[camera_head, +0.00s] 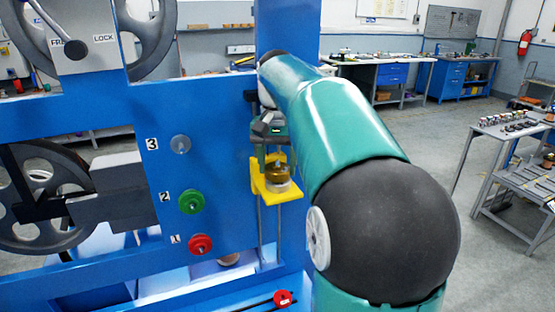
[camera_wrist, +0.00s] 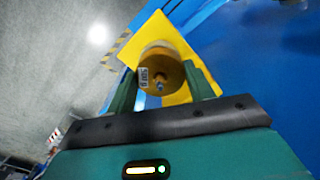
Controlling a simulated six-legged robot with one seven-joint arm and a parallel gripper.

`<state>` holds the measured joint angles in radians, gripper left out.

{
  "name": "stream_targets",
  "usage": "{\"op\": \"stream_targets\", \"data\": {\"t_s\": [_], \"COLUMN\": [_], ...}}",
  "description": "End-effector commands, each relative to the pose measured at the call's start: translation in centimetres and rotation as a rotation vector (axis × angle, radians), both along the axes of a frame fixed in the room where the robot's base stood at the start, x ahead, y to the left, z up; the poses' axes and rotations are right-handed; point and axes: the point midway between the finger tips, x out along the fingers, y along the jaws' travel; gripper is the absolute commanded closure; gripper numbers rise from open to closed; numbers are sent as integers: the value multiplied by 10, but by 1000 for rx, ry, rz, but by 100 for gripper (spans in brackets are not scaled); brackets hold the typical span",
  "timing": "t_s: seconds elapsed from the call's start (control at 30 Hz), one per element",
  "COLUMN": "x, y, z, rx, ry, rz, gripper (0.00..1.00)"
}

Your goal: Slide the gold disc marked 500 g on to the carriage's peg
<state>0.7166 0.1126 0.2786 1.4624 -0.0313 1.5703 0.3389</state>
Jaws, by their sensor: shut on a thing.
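The gold disc (camera_wrist: 171,70), with a white label reading 500 g, is between the two green fingers of my gripper (camera_wrist: 162,82) in the wrist view. My gripper is shut on it. In the head view the gold disc (camera_head: 277,171) is low over or at the yellow carriage (camera_head: 284,194), below my gripper (camera_head: 274,158). The yellow carriage (camera_wrist: 137,45) shows behind the disc in the wrist view. A small shiny tip, perhaps the peg, shows near the disc's middle. How far the disc is down the peg I cannot tell.
The carriage is beside a blue frame (camera_head: 200,115) with a red knob (camera_head: 200,244), a green knob (camera_head: 191,201) and a clear knob (camera_head: 181,144), numbered 1 to 3. A blue upright stands close behind my arm. Benches are farther off at the right.

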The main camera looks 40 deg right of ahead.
Motion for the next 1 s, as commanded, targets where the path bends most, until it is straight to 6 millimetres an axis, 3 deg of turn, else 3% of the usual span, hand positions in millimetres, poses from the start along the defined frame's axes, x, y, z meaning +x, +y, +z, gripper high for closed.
{"op": "stream_targets", "data": {"t_s": [0.83, 0.87, 0.97, 1.0], "x": [0, 0, 0, 0], "y": [0, 0, 0, 0], "z": [-12, -12, -12, -11], "rx": [1, 1, 1, 1], "ry": [3, 3, 3, 2], "rz": [-1, -1, -1, -1], "gripper": [87, 42, 22, 22]}}
